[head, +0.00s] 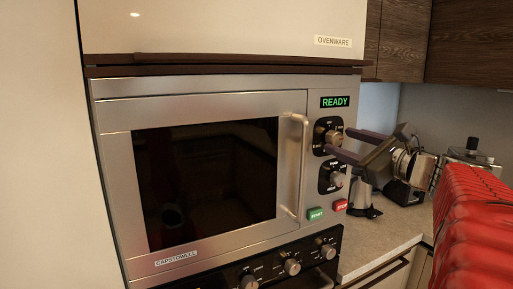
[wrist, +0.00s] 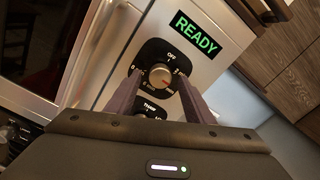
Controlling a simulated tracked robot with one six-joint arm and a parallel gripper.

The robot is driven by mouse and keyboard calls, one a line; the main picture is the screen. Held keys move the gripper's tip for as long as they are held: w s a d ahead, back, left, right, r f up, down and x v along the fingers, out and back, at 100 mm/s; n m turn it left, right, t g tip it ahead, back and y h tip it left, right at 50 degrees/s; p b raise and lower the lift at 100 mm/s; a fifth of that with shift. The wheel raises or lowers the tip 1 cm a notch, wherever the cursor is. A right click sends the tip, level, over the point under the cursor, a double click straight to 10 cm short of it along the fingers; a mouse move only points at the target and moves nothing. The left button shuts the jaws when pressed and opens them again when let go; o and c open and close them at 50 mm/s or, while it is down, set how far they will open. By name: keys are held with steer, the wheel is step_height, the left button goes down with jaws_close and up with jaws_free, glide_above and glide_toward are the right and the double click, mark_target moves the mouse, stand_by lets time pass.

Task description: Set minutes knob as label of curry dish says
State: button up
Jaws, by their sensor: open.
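The microwave (head: 205,180) has two round knobs on its right panel. The upper knob (head: 326,134) is silver on a black plate; it also shows in the wrist view (wrist: 160,75) with a red mark at its lower right. No curry dish or label shows.
A green READY display (head: 335,102) is above the knobs; green (head: 316,214) and red (head: 340,205) buttons are below. The door handle (head: 295,165) stands out left of the knobs. A metal jug (head: 361,193) stands on the counter (head: 380,237). An OVENWARE cupboard (head: 220,28) is above.

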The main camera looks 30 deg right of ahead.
steer(key=s, duration=1.2)
steer(key=shift+f, duration=0.15)
